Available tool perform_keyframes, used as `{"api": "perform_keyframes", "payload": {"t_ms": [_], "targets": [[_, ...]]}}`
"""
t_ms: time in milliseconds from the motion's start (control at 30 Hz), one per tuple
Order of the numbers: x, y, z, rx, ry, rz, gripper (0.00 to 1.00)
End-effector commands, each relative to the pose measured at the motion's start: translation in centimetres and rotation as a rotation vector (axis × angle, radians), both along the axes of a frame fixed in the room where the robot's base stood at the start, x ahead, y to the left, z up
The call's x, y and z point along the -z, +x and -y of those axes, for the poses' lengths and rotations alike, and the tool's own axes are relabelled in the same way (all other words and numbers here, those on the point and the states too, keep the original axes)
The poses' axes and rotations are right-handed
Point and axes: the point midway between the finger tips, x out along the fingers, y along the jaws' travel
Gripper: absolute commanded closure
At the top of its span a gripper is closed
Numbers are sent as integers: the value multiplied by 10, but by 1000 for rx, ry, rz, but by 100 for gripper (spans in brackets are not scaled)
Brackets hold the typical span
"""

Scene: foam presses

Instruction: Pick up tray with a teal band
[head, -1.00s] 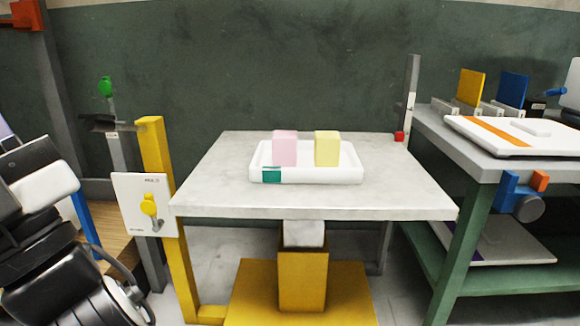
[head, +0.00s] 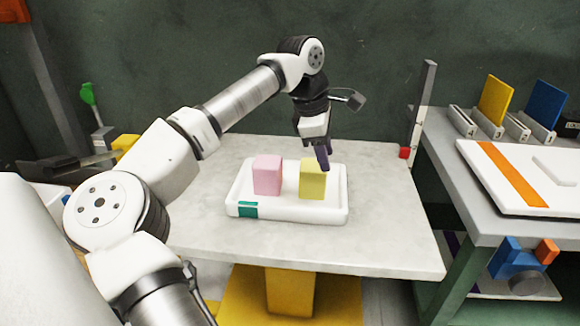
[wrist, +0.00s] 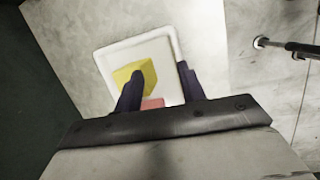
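The white tray with a teal band (head: 287,214) lies on the grey table, the teal patch on its front left side. A pink block (head: 267,175) and a yellow block (head: 312,180) stand in it. My gripper (head: 323,160) points down at the tray's far right part, and its fingers overlap the yellow block's top in the head view. In the wrist view my gripper (wrist: 160,88) is open, its two dark fingers apart. The tray (wrist: 109,67), the yellow block (wrist: 130,76) and part of the pink block (wrist: 152,103) show beyond them. I see no contact.
The grey table (head: 390,230) is clear around the tray. A right-hand bench holds a white tray with an orange band (head: 512,174), a yellow panel (head: 496,98) and a blue panel (head: 542,105).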

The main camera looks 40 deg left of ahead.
Motion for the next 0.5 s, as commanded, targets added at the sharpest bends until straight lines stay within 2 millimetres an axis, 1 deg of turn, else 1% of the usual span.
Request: {"api": "perform_keyframes", "payload": {"t_ms": [33,100,200,267,500], "targets": [[-2,-18,-27,-32,60,-83,60],[1,-38,-50,-58,111,-168,60],[6,-54,-67,-78,146,-234,60],[13,-57,-70,-81,152,-248,60],[60,-57,-69,-79,150,-250,60]]}}
